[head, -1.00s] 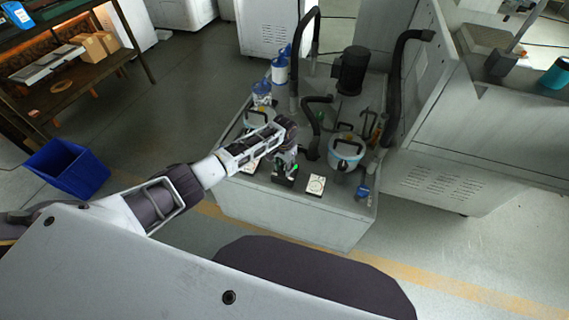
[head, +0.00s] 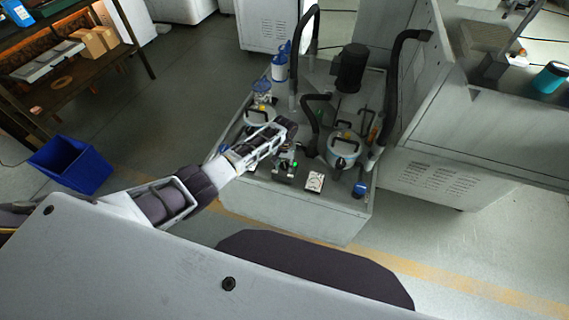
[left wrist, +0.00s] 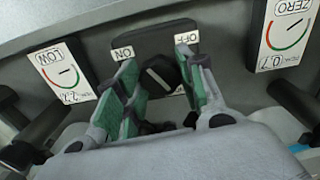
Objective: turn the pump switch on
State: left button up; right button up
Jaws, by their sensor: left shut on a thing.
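The pump switch (left wrist: 152,45) is a dark plate with a white ON label (left wrist: 122,53) at left and an OFF label (left wrist: 187,48) at right in the left wrist view. Its dark knob (left wrist: 159,74) has a white stripe slanting from upper left to lower right. My left gripper (left wrist: 160,88) has its green-padded fingers on either side of the knob, shut on it. In the head view, my left gripper (head: 287,164) is at the switch (head: 284,174) on the grey cabinet top, partly hiding it. My right gripper is not in view.
A LOW dial card (left wrist: 62,72) and a ZERO dial card (left wrist: 287,30) flank the switch. In the head view, a white dial card (head: 315,181), a bucket (head: 343,151), black hoses (head: 313,118) and a black motor (head: 350,68) share the cabinet top.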

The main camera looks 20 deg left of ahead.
aim_at(285, 165)
pick_arm(q)
jog(key=o, duration=1)
notch_tip(285, 165, up, 12)
dwell(0.7)
dwell(0.5)
